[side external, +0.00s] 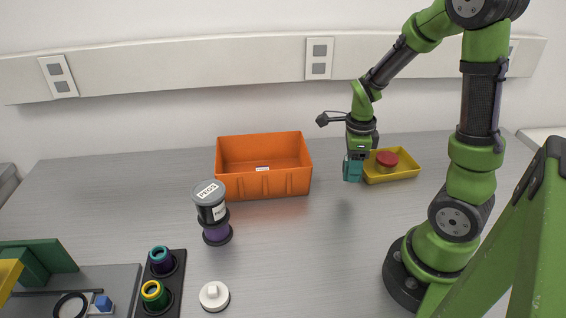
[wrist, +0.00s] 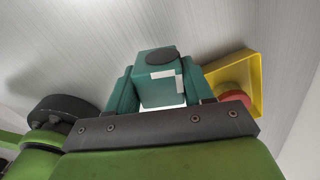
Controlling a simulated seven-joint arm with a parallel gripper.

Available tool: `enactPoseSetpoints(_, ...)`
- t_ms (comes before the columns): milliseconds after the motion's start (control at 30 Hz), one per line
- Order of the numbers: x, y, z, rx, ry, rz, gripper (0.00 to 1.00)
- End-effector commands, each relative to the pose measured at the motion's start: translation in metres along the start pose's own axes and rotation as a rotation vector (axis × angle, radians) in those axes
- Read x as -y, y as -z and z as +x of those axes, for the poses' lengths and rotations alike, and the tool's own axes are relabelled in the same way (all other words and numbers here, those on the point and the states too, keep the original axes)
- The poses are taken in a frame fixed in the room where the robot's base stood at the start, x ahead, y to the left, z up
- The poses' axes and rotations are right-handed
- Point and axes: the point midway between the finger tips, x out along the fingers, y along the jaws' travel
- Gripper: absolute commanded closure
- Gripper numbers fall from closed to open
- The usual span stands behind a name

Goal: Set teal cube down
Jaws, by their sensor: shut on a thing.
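The teal cube (wrist: 150,68) is between the two teal fingers of my gripper (wrist: 160,88) in the wrist view. It has a dark round spot and white marks on its faces. In the side external view my gripper (side external: 353,168) points down at the left end of the yellow tray, above the grey table, with a faint shadow below it. The cube and the fingers are close in colour there, so their edges are hard to tell apart.
The yellow tray (side external: 402,175) holds a red-topped round thing (side external: 387,159). An orange bin (side external: 262,184) stands left of my gripper. A labelled dark canister (side external: 210,200), a white knobbed disc (side external: 214,296) and a black holder with rings (side external: 166,285) are further left. The table below my gripper is clear.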

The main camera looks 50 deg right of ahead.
Motion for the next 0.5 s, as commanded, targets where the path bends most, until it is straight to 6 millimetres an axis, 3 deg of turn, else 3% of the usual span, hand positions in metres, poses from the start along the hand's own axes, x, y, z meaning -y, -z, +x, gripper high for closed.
enactPoseSetpoints(267, 0.014, -0.002, 0.005, 0.0, 0.002, -0.213, 0.88)
enactPoseSetpoints(500, 0.062, -0.027, 0.011, -0.001, 0.003, -0.225, 0.88)
